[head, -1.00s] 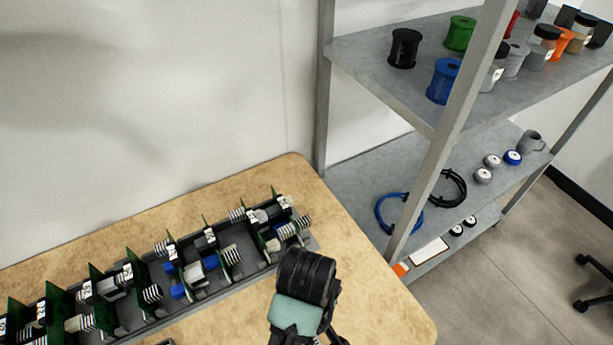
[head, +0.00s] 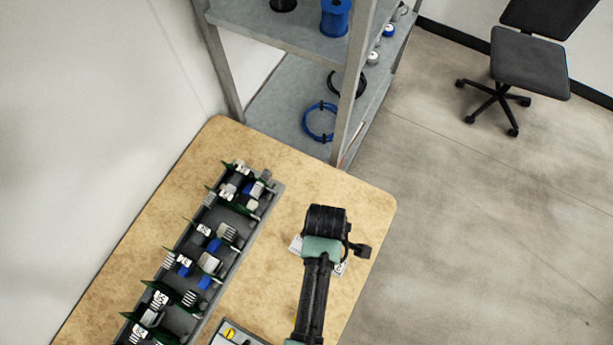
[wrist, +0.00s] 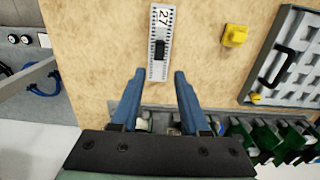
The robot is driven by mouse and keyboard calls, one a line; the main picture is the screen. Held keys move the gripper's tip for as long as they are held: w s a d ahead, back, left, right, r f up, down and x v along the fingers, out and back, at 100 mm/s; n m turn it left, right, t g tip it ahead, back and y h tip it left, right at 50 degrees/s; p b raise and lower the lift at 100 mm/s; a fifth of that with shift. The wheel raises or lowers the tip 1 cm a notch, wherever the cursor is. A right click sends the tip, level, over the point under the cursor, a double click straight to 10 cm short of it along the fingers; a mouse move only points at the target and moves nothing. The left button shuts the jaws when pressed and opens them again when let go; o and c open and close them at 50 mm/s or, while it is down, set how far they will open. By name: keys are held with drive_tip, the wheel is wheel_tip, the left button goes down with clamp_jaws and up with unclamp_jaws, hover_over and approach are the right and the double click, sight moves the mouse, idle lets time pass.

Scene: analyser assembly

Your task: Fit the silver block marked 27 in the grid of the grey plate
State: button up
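The silver block marked 27 (wrist: 163,22) lies flat on the wooden table in the wrist view, a long pale strip with a black grip at its middle. In the head view its pale end (head: 296,244) shows beside my arm, which hides most of it. My gripper (wrist: 159,74) is open and empty, its two blue fingers apart, with the block's near end just beyond and between the fingertips in the picture. The grey plate (wrist: 267,50) with its grid lies at the right of the wrist view. Only its corner (head: 217,338) shows at the bottom of the head view.
A yellow block (wrist: 235,36) sits on the table between the silver block and the plate. A long dark rack (head: 231,262) of green boards runs along the table's left side. A metal shelf (head: 285,35) stands behind. The table between block and plate is otherwise clear.

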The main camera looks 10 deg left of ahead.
wheel_tip(320, 180, down, 11)
drive_tip(key=b, duration=0.9)
drive_tip(key=shift+d, duration=0.1)
clamp_jaws()
drive_tip(key=shift+r, duration=0.15)
wheel_tip(320, 180, up, 10)
drive_tip(key=p, duration=1)
idle(0.8)
